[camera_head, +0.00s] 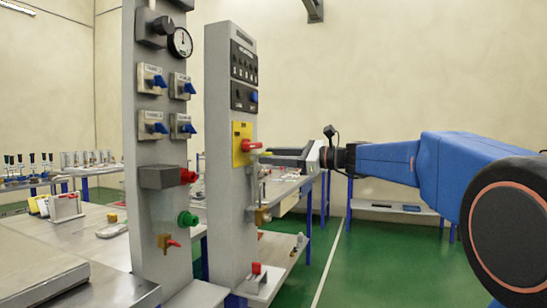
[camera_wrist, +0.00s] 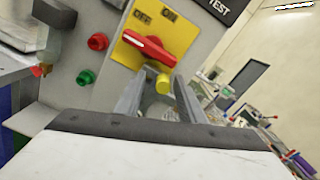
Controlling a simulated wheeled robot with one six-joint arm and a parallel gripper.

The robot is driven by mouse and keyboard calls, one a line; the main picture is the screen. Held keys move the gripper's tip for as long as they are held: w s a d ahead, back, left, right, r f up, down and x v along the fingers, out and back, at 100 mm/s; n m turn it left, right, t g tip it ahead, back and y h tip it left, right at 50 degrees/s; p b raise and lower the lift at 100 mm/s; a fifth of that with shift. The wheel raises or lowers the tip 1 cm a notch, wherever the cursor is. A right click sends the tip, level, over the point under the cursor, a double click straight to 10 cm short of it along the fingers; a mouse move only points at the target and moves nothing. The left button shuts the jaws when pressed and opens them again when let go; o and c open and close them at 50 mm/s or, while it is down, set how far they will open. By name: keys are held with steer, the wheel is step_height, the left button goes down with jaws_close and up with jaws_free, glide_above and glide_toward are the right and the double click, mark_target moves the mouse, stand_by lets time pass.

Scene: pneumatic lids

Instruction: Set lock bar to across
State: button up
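A yellow switch plate (camera_wrist: 170,30) marked ON and OFF is on the grey column; it also shows in the head view (camera_head: 238,156). A red handle (camera_wrist: 148,48) sits on it, slanting in the wrist view; in the head view the red handle (camera_head: 251,145) points outward. A short yellow piece (camera_wrist: 162,83) sticks out just below the handle. No label shows whether this is the lock bar. My gripper (camera_wrist: 162,80) is open, its fingertips on either side of the yellow piece with small gaps. In the head view my gripper (camera_head: 266,156) reaches the column from the right.
A nearer grey column (camera_head: 160,215) with blue switches, a gauge and red and green knobs stands to the left. Red (camera_wrist: 98,41) and green (camera_wrist: 86,78) buttons show left of my gripper. Benches with items stand behind. The floor at right is open.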

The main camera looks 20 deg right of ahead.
steer(key=v, duration=1.7)
steer(key=shift+d, duration=0.15)
steer(key=shift+s, duration=0.15)
steer(key=s+a+f+n+g+h, duration=0.35)
steer(key=s+a+f, duration=0.3)
steer(key=f, duration=0.45)
steer(key=s+a+f+n+g+h, duration=0.2)
steer(key=s+a+f+n+h, duration=0.15)
steer(key=s+a+f, duration=0.55)
steer(key=s+d+f+n+h, duration=0.3)
steer(key=s+f+n, duration=0.3)
steer(key=f, duration=0.5)
steer(key=s+d+f+n+h, duration=0.4)
steer(key=s+d+f+n, duration=0.2)
steer(key=f, duration=0.5)
steer(key=shift+s+d+f+n+h, duration=0.15)
steer(key=shift+s+n+h, duration=0.15)
steer(key=shift+s+n, duration=0.65)
steer(key=shift+s, duration=0.1)
